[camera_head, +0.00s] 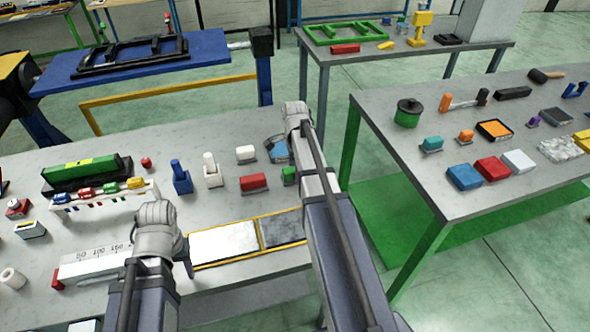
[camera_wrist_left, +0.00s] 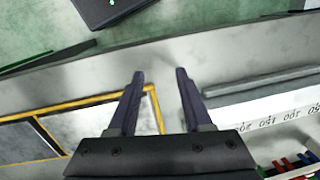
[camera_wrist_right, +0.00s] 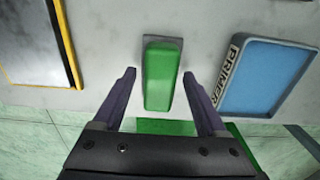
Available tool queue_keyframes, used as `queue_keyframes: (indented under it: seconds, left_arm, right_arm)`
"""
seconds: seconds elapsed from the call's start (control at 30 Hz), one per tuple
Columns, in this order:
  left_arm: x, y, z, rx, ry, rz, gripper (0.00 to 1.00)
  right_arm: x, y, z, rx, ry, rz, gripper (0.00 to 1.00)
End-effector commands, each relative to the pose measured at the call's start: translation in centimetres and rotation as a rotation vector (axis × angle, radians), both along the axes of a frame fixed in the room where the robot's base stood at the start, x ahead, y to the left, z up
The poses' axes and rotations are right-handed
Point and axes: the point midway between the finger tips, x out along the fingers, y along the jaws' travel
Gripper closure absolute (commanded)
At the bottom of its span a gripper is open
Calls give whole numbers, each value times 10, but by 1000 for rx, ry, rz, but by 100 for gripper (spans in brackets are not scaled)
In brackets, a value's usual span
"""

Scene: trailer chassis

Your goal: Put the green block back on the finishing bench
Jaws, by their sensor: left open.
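The green block (camera_wrist_right: 162,80) rests on a small grey holder on the near bench top (camera_head: 100,235), close to the bench edge. In the head view the green block (camera_head: 288,175) is partly hidden by my right arm. My right gripper (camera_wrist_right: 160,74) is open, a finger on each side of the block, with gaps visible; its height above the block is hard to tell. My left gripper (camera_wrist_left: 160,72) is open and empty above the near bench's edge, by a yellow-framed panel (camera_wrist_left: 85,125). No label shows which bench is the finishing bench.
A blue PRIMER tray (camera_wrist_right: 265,78) lies beside the green block. A red block (camera_head: 253,182) and white block (camera_head: 246,153) stand nearby. The right bench (camera_head: 400,165) carries a green can (camera_head: 408,113) and several blocks. A far bench (camera_head: 360,54) holds a green frame (camera_head: 345,32).

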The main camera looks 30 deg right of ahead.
Motion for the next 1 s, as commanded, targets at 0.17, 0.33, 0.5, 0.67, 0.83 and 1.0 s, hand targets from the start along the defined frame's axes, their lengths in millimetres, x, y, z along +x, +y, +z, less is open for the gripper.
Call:
queue_keyframes:
  seconds: [0.17,0.33,0.5,0.67,0.83,1.0]
  left_arm:
    - [0,0,0,0,0,0,50]
    - [0,0,4,0,0,0,50]
    - [0,0,17,0,0,0,50]
    - [0,0,37,0,0,0,50]
    - [0,0,63,0,0,0,50]
    - [0,0,89,0,0,-1,50]
  right_arm:
    - [0,0,0,0,0,0,26]
    - [0,0,4,0,0,0,26]
    - [0,0,17,0,0,0,26]
    - [0,0,37,0,0,0,26]
    - [0,0,63,0,0,0,26]
    - [0,0,89,0,0,0,26]
